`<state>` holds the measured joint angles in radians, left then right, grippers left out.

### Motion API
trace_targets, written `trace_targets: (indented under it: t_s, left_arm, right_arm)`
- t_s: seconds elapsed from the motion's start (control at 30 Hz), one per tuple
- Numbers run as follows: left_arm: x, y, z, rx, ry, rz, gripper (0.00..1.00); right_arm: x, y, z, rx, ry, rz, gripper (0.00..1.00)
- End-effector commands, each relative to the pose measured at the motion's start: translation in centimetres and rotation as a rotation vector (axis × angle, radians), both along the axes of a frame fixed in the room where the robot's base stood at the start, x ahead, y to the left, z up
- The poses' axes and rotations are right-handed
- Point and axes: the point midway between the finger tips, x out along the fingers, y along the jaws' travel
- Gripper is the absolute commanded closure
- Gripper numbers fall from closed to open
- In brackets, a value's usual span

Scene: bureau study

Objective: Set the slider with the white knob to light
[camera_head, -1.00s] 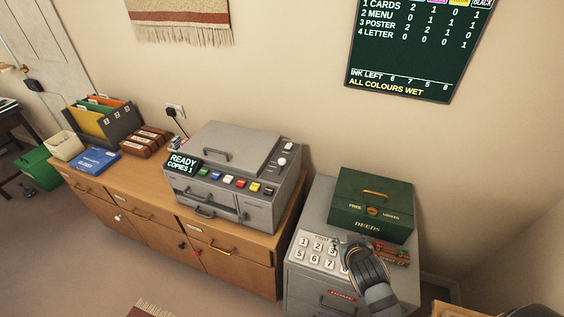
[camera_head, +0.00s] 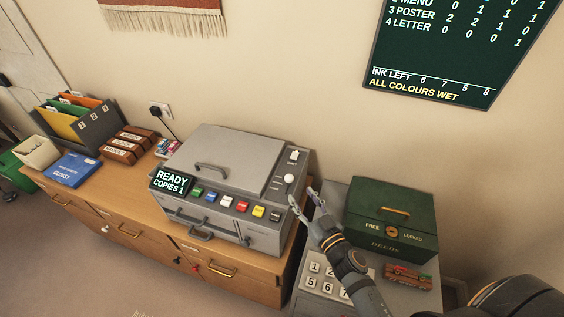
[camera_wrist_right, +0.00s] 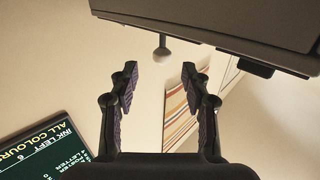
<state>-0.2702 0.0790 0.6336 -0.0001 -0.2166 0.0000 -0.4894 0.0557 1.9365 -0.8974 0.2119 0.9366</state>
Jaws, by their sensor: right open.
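The white round knob (camera_head: 289,178) sits on the right end of the top of the grey copying machine (camera_head: 228,160). Its slot and any light marking are too small to read. In the right wrist view the knob (camera_wrist_right: 162,48) shows as a shaded ball on a short stem, just beyond and roughly between the fingertips. My right gripper (camera_head: 303,197) is open and empty, just in front and to the right of the knob, apparently apart from it. It also shows in the right wrist view (camera_wrist_right: 159,72). My left gripper is not in view.
A small white part (camera_head: 294,156) stands behind the knob. Coloured buttons (camera_head: 227,201) line the machine's front. A green deeds box (camera_head: 391,222) and a numbered keypad (camera_head: 330,278) are to the right. The wall board (camera_head: 455,50) hangs above.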

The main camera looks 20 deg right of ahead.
Motion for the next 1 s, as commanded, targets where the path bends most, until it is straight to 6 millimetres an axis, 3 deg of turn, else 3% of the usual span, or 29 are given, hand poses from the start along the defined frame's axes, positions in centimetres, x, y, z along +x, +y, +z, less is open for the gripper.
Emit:
trace_targets:
  t_s: [0.07,0.13,0.3,0.4,0.47,0.7,0.83,1.0]
  left_arm:
    - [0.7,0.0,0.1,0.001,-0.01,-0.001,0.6]
    - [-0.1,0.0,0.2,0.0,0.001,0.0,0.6]
    - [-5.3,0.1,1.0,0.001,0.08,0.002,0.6]
    - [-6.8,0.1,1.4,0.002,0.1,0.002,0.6]
    - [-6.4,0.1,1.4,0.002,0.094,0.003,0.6]
    - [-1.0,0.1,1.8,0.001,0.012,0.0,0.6]
    - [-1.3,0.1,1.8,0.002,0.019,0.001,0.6]
    - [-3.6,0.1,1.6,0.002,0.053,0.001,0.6]
  right_arm:
    - [0.0,0.0,-0.1,0.001,0.001,0.002,0.52]
    - [0.2,0.1,0.0,0.001,0.001,0.001,0.52]
    - [2.8,0.5,0.4,0.001,-0.002,0.0,0.52]
    - [5.0,1.0,0.3,0.002,-0.003,0.0,0.52]
    - [6.2,1.2,0.1,0.001,-0.002,0.0,0.52]
    - [9.7,1.9,-0.2,0.0,0.0,0.0,0.52]
    - [10.2,2.0,-0.2,0.0,0.001,0.0,0.52]
    - [10.3,2.0,-0.2,0.0,0.001,0.0,0.52]
